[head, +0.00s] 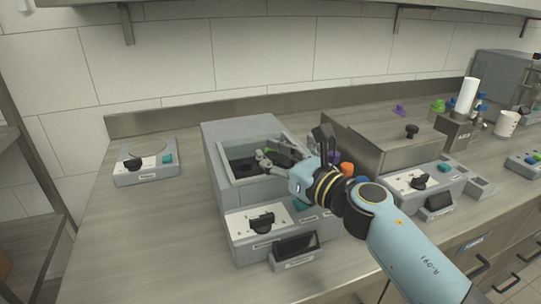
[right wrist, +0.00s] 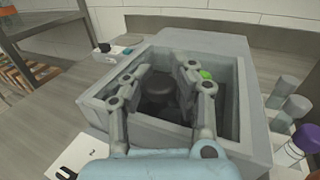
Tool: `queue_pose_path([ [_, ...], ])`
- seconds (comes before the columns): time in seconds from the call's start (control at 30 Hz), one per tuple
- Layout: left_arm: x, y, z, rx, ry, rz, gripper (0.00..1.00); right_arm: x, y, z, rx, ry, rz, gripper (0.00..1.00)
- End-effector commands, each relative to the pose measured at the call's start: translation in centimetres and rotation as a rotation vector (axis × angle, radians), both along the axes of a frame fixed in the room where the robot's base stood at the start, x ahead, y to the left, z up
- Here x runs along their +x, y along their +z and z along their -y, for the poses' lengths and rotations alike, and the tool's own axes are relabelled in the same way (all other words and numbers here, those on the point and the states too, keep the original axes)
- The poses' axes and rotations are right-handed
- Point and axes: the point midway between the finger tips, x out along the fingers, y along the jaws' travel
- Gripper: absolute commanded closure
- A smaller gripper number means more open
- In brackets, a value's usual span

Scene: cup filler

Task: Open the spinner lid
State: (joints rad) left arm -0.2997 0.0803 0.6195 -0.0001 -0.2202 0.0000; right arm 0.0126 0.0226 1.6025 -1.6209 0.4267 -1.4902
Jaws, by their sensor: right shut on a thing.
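The spinner (head: 222,135) is a grey box with a square well open at the top, left of centre in the head view. In the right wrist view its rim (right wrist: 100,97) frames a dark inside with a dark round knob (right wrist: 158,88) in the middle. My right gripper (head: 268,160) reaches into the well from the right. In the right wrist view its two fingers (right wrist: 162,72) stand on either side of the knob and are shut on it. A small green thing (right wrist: 206,75) shows beside the right finger. The fingers hide part of the knob. My left gripper is not in view.
A control panel with a black knob (head: 262,222) and a tilted dark screen (head: 296,246) is at the spinner's front. A small grey device (head: 147,174) stands to the left. Purple- and orange-capped containers (head: 347,169) and a metal housing (head: 372,150) stand close on the right.

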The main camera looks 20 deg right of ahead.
Motion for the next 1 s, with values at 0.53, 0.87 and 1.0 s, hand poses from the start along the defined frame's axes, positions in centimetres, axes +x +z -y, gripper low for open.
queue_pose_path([
  [0.53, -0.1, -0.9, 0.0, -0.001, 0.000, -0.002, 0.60, 4.0, -0.1, 0.1, -0.004, -0.005, -0.001, 1.00],
  [0.87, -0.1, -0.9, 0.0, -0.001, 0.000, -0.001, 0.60, 4.0, -0.1, 0.1, -0.004, -0.005, 0.000, 0.69],
  [1.0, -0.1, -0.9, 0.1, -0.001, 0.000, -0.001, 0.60, 4.0, -0.1, 0.1, -0.004, -0.003, -0.001, 0.51],
])
